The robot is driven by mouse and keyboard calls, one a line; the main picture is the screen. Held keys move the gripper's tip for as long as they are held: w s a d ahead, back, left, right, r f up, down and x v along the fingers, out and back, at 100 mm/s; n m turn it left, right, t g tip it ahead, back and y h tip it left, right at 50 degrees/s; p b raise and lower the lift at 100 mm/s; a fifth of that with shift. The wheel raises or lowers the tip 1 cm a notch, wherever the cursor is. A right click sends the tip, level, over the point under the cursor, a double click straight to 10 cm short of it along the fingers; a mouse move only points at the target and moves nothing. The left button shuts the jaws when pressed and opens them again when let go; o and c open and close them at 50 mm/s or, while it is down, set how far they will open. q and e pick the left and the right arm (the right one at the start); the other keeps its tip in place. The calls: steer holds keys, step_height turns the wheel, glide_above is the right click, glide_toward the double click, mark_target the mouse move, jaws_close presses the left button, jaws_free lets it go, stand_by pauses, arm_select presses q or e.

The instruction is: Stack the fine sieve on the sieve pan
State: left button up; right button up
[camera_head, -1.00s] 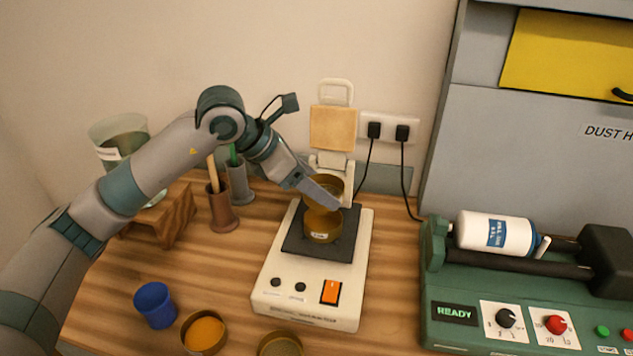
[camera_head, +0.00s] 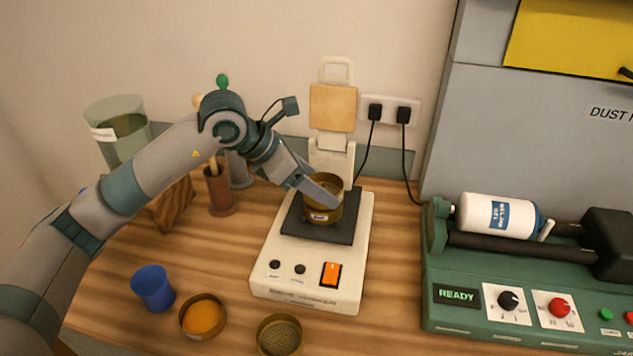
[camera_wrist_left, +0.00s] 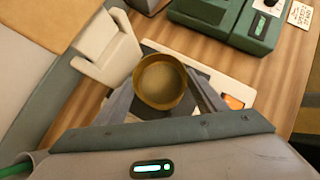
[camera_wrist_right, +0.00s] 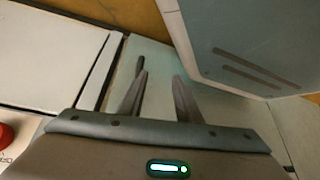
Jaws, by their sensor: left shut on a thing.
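My left gripper (camera_head: 322,194) is shut on the brass fine sieve (camera_wrist_left: 160,82), with a finger on either side of its ring in the left wrist view. In the head view the held sieve sits low at the top of the sieve pan (camera_head: 321,217), a brass cup with a white label. The two look upright and aligned; my finger partly hides the seam, so I cannot tell whether the sieve is fully seated. The pan stands on the dark plate of the white shaker (camera_head: 262,260). My right gripper (camera_wrist_right: 160,85) is open and empty in its wrist view.
A brass cup of orange pigment (camera_head: 202,317), another sieve with visible mesh (camera_head: 280,336) and a blue cup (camera_head: 153,288) stand in front. The shaker's raised clamp arm (camera_head: 331,155) is behind the pan. A green roller machine (camera_head: 470,318) stands at right.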

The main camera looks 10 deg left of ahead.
arm_select(q)
steer(key=shift+b, duration=0.35)
stand_by(1.0)
stand_by(0.4)
steer(key=shift+b, duration=0.4)
steer(key=shift+f+b, duration=0.55)
stand_by(0.5)
